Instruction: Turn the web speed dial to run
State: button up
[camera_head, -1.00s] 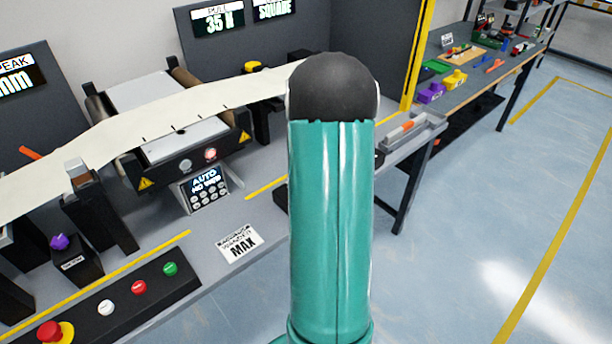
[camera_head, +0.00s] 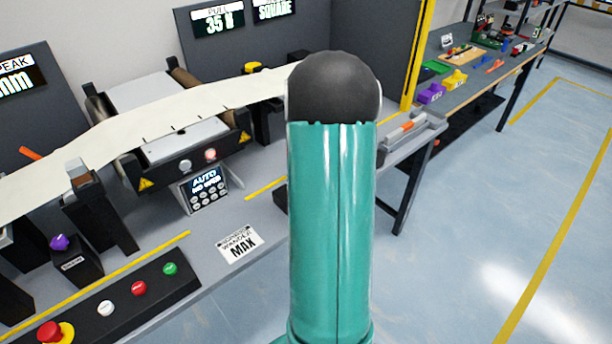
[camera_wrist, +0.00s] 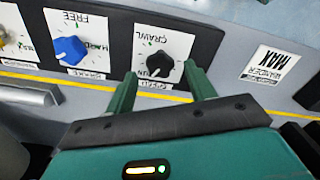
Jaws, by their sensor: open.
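A black dial (camera_wrist: 160,65) shows in the wrist view on a white plate, with upside-down lettering. "CRAWL" is readable on the plate; a partly covered word looks like "RUN". I cannot tell exactly where the dial points. My gripper (camera_wrist: 159,70) is open, with its two green fingertips on either side of the dial. I cannot tell whether they touch it. In the head view my arm fills the middle, and the dial and gripper are not visible.
A "WANDER MAX" placard (camera_wrist: 270,65) lies to the right. The head view shows a button strip (camera_head: 120,303) and a small keypad screen (camera_head: 206,188).

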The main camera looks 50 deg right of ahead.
notch_tip(320, 180, up, 12)
dwell(0.3)
dwell(0.4)
jog(key=w+a+r+t+h, duration=0.1)
jog(key=a+r, duration=0.3)
jog(key=a, duration=0.8)
jog(key=w+a+r+t, duration=0.1)
jog(key=a+r, duration=0.3)
jog(key=a, duration=0.8)
jog(key=s+a+m+t, duration=0.1)
jog(key=s+a, duration=0.4)
jog(key=a, duration=0.3)
jog(key=s+a+f+m+t+y, duration=0.1)
jog(key=s+a+t, duration=0.1)
jog(key=s+a, duration=0.3)
jog(key=a, duration=0.4)
jog(key=shift+a+t, duration=0.25)
jog(key=shift+t, duration=0.05)
